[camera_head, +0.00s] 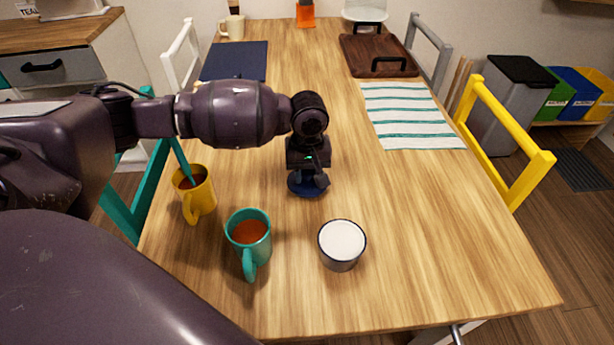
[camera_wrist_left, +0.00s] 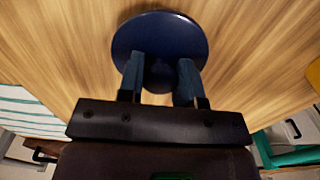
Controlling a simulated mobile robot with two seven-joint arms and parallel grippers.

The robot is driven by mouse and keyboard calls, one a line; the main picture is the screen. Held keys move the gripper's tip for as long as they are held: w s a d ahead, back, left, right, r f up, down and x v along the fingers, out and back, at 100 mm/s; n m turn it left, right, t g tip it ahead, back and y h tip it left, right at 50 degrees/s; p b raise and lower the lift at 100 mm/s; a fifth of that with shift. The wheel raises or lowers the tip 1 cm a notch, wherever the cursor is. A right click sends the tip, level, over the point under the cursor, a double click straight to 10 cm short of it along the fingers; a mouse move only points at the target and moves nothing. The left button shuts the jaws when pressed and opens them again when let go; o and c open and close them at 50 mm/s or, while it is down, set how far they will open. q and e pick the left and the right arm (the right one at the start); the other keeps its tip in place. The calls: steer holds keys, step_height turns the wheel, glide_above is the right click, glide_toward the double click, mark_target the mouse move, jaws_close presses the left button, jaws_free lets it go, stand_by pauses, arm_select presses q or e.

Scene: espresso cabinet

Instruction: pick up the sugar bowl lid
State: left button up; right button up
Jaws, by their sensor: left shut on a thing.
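The sugar bowl lid (camera_head: 302,189) is a dark blue round disc on the near middle of the table, left of and beyond the bowl. In the left wrist view the lid (camera_wrist_left: 160,27) fills the top centre. My left gripper (camera_head: 312,178) points down over the lid, and in the left wrist view its two fingers (camera_wrist_left: 158,72) are shut on the lid's knob. I cannot tell whether the lid touches the table. The sugar bowl (camera_head: 342,241) stands uncovered with white contents. My right gripper is not in view.
A teal mug (camera_head: 250,240) and a yellow mug (camera_head: 197,192) with a teal stick in it stand to the left of the bowl. A striped cloth (camera_head: 410,115), a dark blue mat (camera_head: 236,61) and a brown tray (camera_head: 377,54) lie farther back. The table's right front is clear.

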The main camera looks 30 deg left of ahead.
mark_target(308, 171)
arm_select(q)
step_height(308, 171, up, 22)
steer(key=s+d+p, duration=0.1)
steer(key=p, duration=0.7)
steer(key=s+d+f+m+p, duration=0.7)
steer(key=s+d+f+p, duration=0.3)
steer(key=d, duration=0.4)
steer(key=shift+s+f+m, duration=0.25)
steer(key=shift+f+m, duration=0.05)
steer(key=shift+f, duration=0.1)
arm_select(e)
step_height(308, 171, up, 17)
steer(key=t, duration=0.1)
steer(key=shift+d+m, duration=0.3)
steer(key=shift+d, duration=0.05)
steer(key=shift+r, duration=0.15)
